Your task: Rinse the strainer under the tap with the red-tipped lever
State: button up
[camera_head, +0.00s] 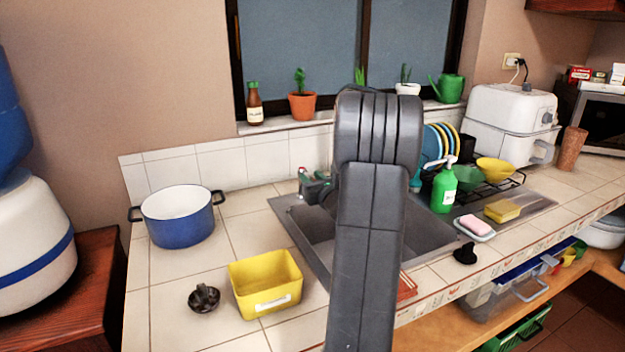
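My arm stands upright across the middle of the view; my gripper does not show. The metal sink (297,222) lies behind my arm, which hides much of its basin. A tap (318,188) with green on its handle shows at the sink's back left edge, partly behind my arm. Another small black piece (465,253) lies on the counter right of the sink.
A blue pot (180,224) and a yellow bin (266,290) stand left of the sink. On the right are a green soap bottle (444,190), a pink soap on a dish (475,226), a yellow sponge (502,210) and a dish rack. Bare tiles surround the pot.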

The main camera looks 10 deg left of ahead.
grip_shut()
jog(key=b, duration=0.1)
jog(key=m+h+b, duration=0.1)
jog(key=b, duration=0.1)
jog(key=shift+s+a+f+t, duration=0.15)
jog(key=shift+a+f+t, duration=0.15)
jog(key=shift+t, duration=0.1)
jog(key=h+b, duration=0.1)
jog(key=b, duration=0.1)
jog(key=m+b, duration=0.1)
jog(key=a+t+h+b, duration=0.1)
jog(key=b, duration=0.1)
jog(key=shift+s+r+m+h+b, duration=0.25)
jog(key=shift+m+h+b, duration=0.05)
jog(key=shift+b, duration=0.05)
jog(key=shift+r, duration=0.1)
jog(key=shift+o, duration=0.8)
grip_release()
